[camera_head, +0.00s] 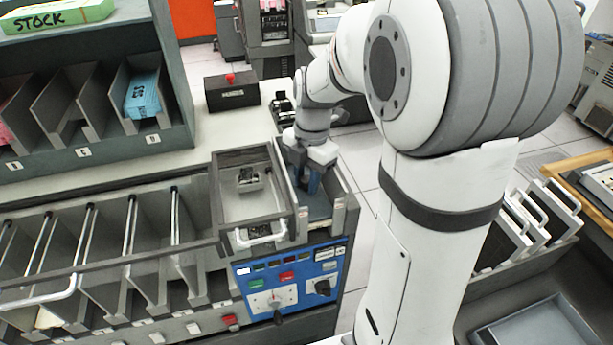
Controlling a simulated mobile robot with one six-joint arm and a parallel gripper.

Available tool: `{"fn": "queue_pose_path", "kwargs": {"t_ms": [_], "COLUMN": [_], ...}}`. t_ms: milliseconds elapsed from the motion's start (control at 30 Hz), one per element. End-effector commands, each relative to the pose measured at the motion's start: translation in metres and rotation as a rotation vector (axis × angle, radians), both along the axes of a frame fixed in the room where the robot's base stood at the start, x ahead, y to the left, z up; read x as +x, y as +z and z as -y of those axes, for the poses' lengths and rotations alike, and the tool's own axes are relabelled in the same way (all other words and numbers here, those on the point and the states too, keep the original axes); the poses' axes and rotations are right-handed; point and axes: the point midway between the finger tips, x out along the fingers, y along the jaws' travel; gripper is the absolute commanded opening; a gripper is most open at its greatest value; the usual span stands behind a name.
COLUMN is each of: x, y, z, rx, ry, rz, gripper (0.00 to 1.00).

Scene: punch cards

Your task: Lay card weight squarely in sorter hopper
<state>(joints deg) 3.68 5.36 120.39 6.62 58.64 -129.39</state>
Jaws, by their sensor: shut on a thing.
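My gripper (311,182) points down into the open sorter hopper (340,193) at the right end of the sorter. Its fingers are shut on what looks like the card weight (318,207), a dark blue-grey slab low between the hopper walls. My wrist and fingers hide much of the weight. I cannot tell whether it touches what lies beneath or sits square to the walls.
A clear-covered box with a grey frame (228,200) stands directly left of the hopper. The blue control panel (290,282) is in front. Sorter pockets with metal rods (128,235) run left. A black box with a red button (232,93) stands behind.

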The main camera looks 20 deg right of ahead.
Motion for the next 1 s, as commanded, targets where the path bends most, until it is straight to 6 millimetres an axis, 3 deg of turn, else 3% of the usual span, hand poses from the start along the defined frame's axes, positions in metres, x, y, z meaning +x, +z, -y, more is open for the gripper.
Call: {"fn": "queue_pose_path", "kwargs": {"t_ms": [167, 200, 500, 767, 1000], "x": [0.0, 0.0, 0.0, 0.0, 0.003], "y": [0.001, 0.001, 0.0, 0.002, 0.035], "z": [0.0, 0.0, 0.0, 0.0, 0.004], "rx": [0.0, 0.0, 0.001, 0.0, 0.0], "ry": [0.0, 0.0, 0.0, 0.0, 0.0], "rz": [0.001, 0.001, 0.001, 0.0, 0.005], "gripper": [0.0, 0.27, 0.52, 0.52, 0.52]}}
